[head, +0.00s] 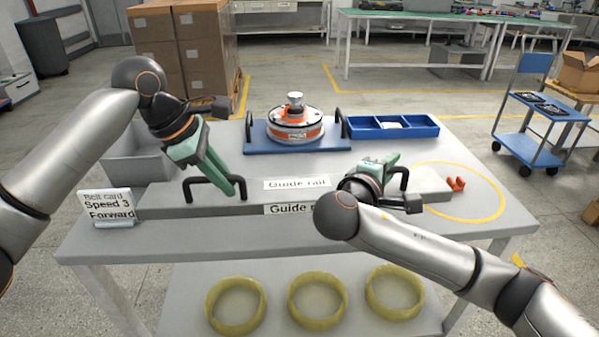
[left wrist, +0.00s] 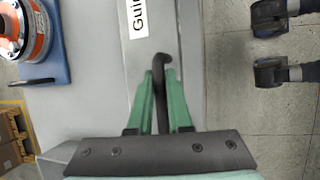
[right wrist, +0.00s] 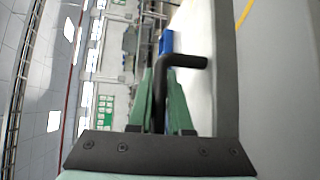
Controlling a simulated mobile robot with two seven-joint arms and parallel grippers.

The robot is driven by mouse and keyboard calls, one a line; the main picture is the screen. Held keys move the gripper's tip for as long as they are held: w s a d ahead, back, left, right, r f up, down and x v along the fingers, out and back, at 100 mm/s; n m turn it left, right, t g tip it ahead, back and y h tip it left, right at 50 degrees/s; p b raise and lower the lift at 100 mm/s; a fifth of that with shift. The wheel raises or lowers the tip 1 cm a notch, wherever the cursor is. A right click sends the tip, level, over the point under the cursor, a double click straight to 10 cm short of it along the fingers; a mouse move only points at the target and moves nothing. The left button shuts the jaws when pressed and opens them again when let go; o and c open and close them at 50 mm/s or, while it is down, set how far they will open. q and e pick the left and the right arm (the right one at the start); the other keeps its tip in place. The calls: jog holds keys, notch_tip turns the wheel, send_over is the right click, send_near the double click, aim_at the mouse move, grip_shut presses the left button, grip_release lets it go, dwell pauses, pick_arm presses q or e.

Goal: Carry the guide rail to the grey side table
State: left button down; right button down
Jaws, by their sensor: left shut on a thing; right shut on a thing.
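The guide rail (head: 240,196) is a long grey bar along the front of the grey table, with "Guide rail" labels and a black handle near each end. My left gripper (head: 238,188) is shut on its left handle (head: 189,189); the left wrist view shows the handle (left wrist: 165,58) between the green fingers. My right gripper (head: 392,159) is shut on the right handle (head: 404,177), also seen in the right wrist view (right wrist: 188,61). I cannot tell whether the rail touches the tabletop. I cannot single out a separate grey side table.
On the table (head: 480,212) stand a hub motor (head: 294,122) on a blue plate, a blue divided tray (head: 392,126), a grey bin (head: 135,158), a belt card (head: 107,207) and a red part (head: 456,184). Yellow rings (head: 317,299) lie below. A blue trolley (head: 540,115) stands right.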

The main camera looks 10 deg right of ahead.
aim_at(228, 199)
pick_arm(q)
jog(key=shift+r, duration=0.1)
pick_arm(e)
jog(key=shift+r, duration=0.1)
